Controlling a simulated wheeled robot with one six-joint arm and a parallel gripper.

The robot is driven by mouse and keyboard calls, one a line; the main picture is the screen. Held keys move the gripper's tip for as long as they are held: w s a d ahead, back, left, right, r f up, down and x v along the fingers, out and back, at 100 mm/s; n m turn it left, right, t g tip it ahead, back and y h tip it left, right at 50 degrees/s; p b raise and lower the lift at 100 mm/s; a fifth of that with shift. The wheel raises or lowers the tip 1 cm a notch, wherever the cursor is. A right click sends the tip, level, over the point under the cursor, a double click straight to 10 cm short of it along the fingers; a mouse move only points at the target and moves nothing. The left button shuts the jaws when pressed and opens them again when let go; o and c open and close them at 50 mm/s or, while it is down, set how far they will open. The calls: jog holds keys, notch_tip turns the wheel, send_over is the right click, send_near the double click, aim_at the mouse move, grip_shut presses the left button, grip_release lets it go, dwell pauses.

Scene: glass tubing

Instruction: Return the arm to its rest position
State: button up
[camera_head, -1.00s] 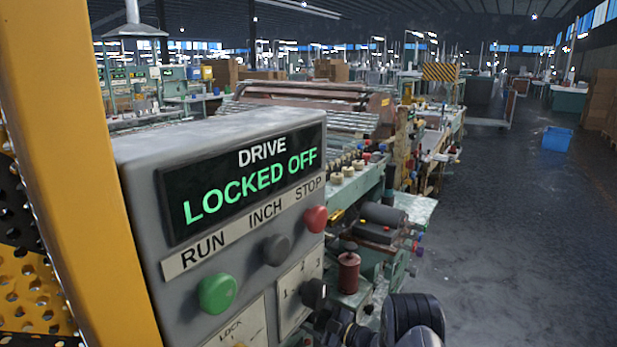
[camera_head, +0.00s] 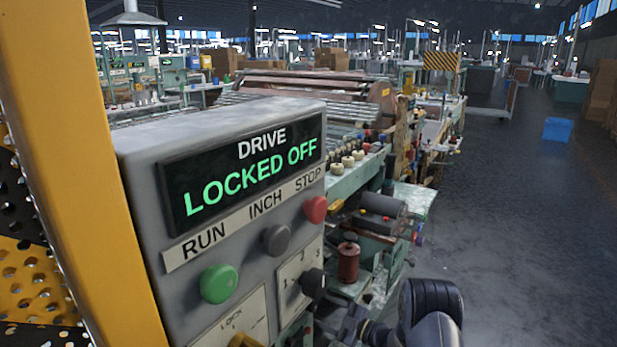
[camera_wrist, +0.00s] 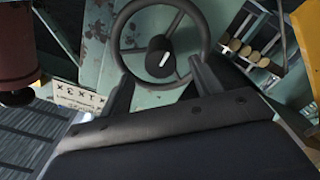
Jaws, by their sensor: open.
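My gripper (camera_wrist: 162,88) shows in the wrist view, with its two dark fingers spread apart and nothing between them. Beyond the fingertips is a dark handwheel (camera_wrist: 160,45) with a black hub and a pale mark on it. I cannot tell how far the fingers are from its rim. In the head view, dark parts of my arm (camera_head: 430,315) show at the bottom right of centre, beside the machine; the fingers cannot be made out there. A grey control box (camera_head: 240,215) reads "DRIVE LOCKED OFF", with RUN, INCH and STOP buttons.
A yellow post (camera_head: 75,150) stands close at the left. The green machine (camera_head: 360,175) with rollers runs back beyond the box. A blue bin (camera_head: 557,129) sits on the otherwise open floor (camera_head: 530,220) at right. A red cylinder (camera_wrist: 15,45) is at the wrist view's left edge.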

aim_at(316, 305)
jog(key=x, duration=0.5)
jog(key=shift+w+a, duration=0.1)
jog(key=shift+a, duration=0.2)
jog(key=shift+d+n+b, duration=0.3)
jog(key=shift+n+b, duration=0.1)
jog(key=shift+n, duration=0.4)
jog(key=shift+n+b, duration=0.3)
jog(key=shift+n, duration=0.9)
jog(key=n+b, duration=0.2)
jog(key=n, duration=0.5)
jog(key=n+b, duration=0.2)
jog(key=n, duration=0.4)
jog(key=n+b, duration=0.2)
jog(key=n, duration=0.2)
jog(key=shift+r+n+b, duration=0.1)
jog(key=shift+n+b, duration=0.2)
jog(key=shift+b, duration=0.05)
jog(key=shift+r+n, duration=0.1)
jog(key=shift+n, duration=0.4)
